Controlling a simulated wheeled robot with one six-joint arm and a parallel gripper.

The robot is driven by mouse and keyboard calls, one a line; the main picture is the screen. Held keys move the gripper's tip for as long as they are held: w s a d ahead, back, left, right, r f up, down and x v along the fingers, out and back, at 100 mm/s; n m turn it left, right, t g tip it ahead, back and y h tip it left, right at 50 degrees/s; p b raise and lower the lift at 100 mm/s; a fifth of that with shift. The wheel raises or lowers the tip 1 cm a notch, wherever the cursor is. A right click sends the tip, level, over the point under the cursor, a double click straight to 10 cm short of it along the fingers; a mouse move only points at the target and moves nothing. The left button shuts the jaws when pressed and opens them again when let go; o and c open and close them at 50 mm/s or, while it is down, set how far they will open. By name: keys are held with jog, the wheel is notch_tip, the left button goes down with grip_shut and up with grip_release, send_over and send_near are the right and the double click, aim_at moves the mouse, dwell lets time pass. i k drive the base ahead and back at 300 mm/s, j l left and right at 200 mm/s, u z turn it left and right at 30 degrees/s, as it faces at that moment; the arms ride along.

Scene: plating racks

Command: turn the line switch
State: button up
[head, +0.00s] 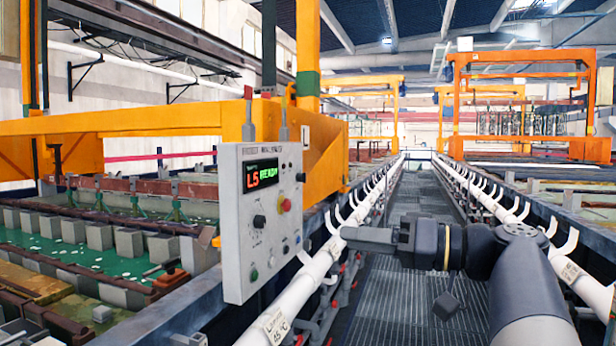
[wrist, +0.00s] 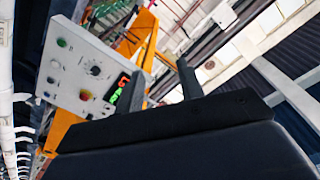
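The grey control panel (head: 232,240) stands upright at the left centre of the head view. Its lit display (head: 263,175) shows red and green characters that look like "L5 READY". A black rotary knob (head: 259,221), which looks like the line switch, sits below the display; its setting is too small to read. The panel (wrist: 72,95) appears tilted at the left of the wrist view, with the black knob (wrist: 95,70) on it. My gripper (head: 348,235) is to the right of the panel, apart from it. In the wrist view its two fingers (wrist: 160,70) are spread with nothing between them.
The panel also has a red button (head: 284,205) and a green button (head: 254,274). White pipes (head: 325,258) with hooks run along the grated walkway (head: 395,290). An orange gantry (head: 180,118) stands behind the panel, over tanks at the left.

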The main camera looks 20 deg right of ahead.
aim_at(299, 177)
jog(key=i+l, duration=0.2)
jog(key=i, duration=0.25)
jog(key=i+l, duration=0.25)
jog(key=i, duration=0.2)
jog(key=i+l, duration=0.2)
jog(key=i, duration=0.25)
jog(key=i+l, duration=0.2)
jog(key=i, duration=0.25)
jog(key=i+l, duration=0.25)
jog(key=i, duration=0.2)
